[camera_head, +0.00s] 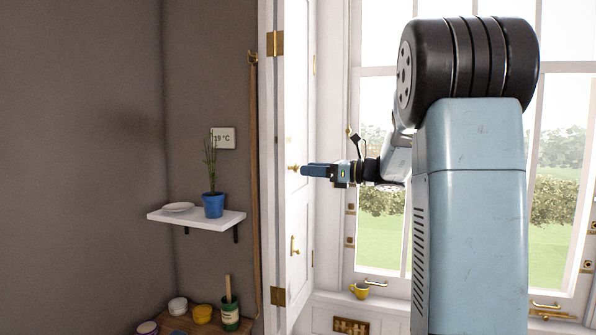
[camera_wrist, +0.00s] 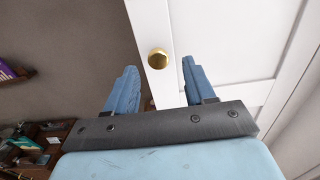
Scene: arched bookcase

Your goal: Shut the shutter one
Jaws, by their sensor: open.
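The white shutter (camera_head: 297,120) stands swung open at the left side of the window, seen nearly edge-on, with brass hinges on its left edge. It fills the right of the wrist view (camera_wrist: 235,40). Its round brass knob (camera_head: 293,168) shows in the wrist view (camera_wrist: 158,58) near the panel's edge, ahead of the gap between my fingers. My gripper (camera_head: 306,170) points left at the knob's height, close to the shutter. In the wrist view my gripper (camera_wrist: 155,85) is open, its blue fingers apart and nothing between them. Contact with the shutter cannot be told.
A white wall shelf (camera_head: 200,218) with a potted plant (camera_head: 213,204) and plate is left of the shutter. Below is a wooden surface (camera_head: 180,325) with pots. My arm covers much of the window.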

